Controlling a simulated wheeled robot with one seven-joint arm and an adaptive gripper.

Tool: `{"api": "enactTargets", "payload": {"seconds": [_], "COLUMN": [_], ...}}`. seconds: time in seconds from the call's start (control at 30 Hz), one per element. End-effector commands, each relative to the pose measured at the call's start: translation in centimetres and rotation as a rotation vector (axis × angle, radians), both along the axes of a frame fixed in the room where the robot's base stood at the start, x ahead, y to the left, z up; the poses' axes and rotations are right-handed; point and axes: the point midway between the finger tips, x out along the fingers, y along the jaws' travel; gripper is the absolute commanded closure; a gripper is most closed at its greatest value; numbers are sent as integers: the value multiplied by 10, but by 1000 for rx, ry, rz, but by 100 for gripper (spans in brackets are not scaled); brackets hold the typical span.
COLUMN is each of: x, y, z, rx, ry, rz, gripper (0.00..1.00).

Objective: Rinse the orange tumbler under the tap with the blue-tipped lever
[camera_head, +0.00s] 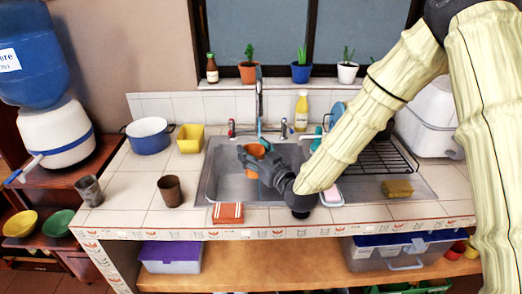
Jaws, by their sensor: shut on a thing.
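A red-tipped lever (231,127) is on the left of the tap and a blue-tipped lever (284,127) on the right.
A brown cup (170,190) and a grey cup (89,190) stand left of the sink (220,173). A dish rack (372,158) and a sponge (398,188) are to the right. A yellow bottle (301,111) stands behind.

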Motion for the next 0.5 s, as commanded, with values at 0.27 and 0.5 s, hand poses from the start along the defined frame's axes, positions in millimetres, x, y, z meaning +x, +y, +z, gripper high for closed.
{"api": "enactTargets", "payload": {"seconds": [0.27,0.5], "x": [-2,-13], "y": [1,4], "z": [2,13], "rx": [1,0], "ry": [-1,0], "rz": [0,0], "gripper": [69,69]}}
